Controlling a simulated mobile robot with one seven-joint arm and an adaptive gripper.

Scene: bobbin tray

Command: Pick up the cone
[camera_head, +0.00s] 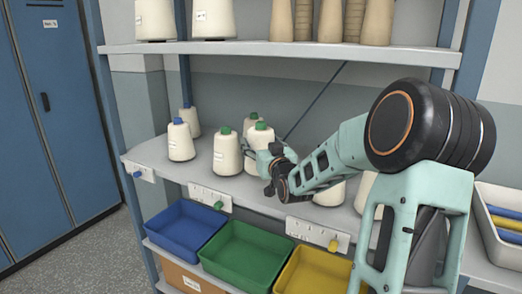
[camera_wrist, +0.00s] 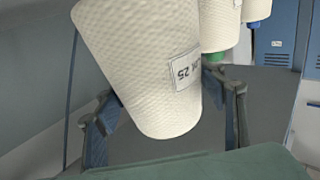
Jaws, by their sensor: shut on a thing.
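A cream yarn cone (camera_head: 261,136) with a green tip is at the mid shelf, right at my gripper (camera_head: 266,161). In the wrist view the cone (camera_wrist: 150,65) fills the space between the two fingers and looks tilted; its white label reads upside down. My gripper (camera_wrist: 168,100) is shut on this cone, one finger on each side. Whether its base is clear of the shelf is hidden by my gripper. Another green-tipped cone (camera_head: 227,153) stands just left of it, and a further green tip (camera_head: 252,117) shows behind.
Two blue-tipped cones (camera_head: 181,141) stand on the shelf (camera_head: 150,154) at left. More cones stand partly behind my arm at right. An upper shelf (camera_head: 300,49) holds large cones. Blue (camera_head: 185,228), green (camera_head: 243,256) and yellow (camera_head: 312,272) bins sit below.

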